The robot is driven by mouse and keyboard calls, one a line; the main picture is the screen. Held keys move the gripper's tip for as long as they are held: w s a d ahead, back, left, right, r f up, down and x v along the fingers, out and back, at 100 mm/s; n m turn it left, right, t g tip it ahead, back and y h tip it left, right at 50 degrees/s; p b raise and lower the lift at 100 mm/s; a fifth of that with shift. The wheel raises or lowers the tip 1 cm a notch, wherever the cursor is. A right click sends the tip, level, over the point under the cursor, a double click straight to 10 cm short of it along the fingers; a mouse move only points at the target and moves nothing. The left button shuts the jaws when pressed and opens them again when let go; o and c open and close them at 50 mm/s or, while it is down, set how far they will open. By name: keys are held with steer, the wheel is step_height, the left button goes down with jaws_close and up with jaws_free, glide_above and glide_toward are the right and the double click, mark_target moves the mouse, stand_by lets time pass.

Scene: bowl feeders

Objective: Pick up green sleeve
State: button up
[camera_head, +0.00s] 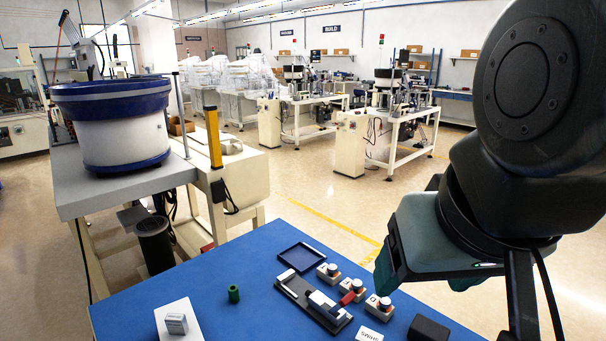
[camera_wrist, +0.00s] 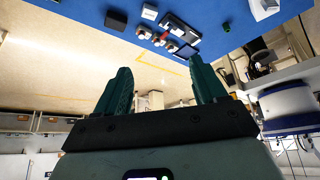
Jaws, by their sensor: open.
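The green sleeve (camera_head: 234,293) is a small dark green cylinder standing on the blue tabletop (camera_head: 262,262), left of the black fixture. It also shows in the wrist view as a small dark spot (camera_wrist: 227,26) near the top. My gripper (camera_head: 388,272) hangs at the right in the head view, well to the right of the sleeve and apart from it. In the wrist view my gripper (camera_wrist: 162,85) has its two teal fingers spread wide with nothing between them. My gripper is open and empty.
A white block with a grey part (camera_head: 177,324) lies front left. A bowl feeder (camera_head: 118,125) stands behind left.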

mark_target(229, 289)
steer(key=shift+c, duration=0.6)
steer(key=shift+w, duration=0.1)
steer(key=w+a+f+m+g+y, duration=0.2)
steer(key=w+a+f+m+y, duration=0.3)
steer(key=w+a, duration=0.6)
steer(key=w+a+f+m+g+y, duration=0.3)
steer(key=w+a+f+y, duration=0.3)
steer(key=w+a, duration=0.5)
steer(key=w+a+f+m+t, duration=0.1)
steer(key=w+f+m, duration=0.3)
steer(key=f, duration=0.5)
steer(key=w+a+f+m+t, duration=0.1)
steer(key=w+f+m+t, duration=0.2)
steer(key=f+m, duration=0.4)
steer(key=w+a+f+m+t, duration=0.2)
steer(key=w+f+m, duration=0.3)
steer(key=f, duration=0.8)
steer(key=shift+m+t, duration=0.4)
steer(key=x, duration=0.4)
steer(key=shift+w+a+f, duration=0.15)
steer(key=shift+w+f, duration=0.05)
steer(key=shift+f, duration=0.2)
steer(key=shift+r+x, duration=0.15)
steer(key=shift+x, duration=1.4)
steer(key=shift+r+x, duration=0.15)
steer(key=shift+x, duration=1.4)
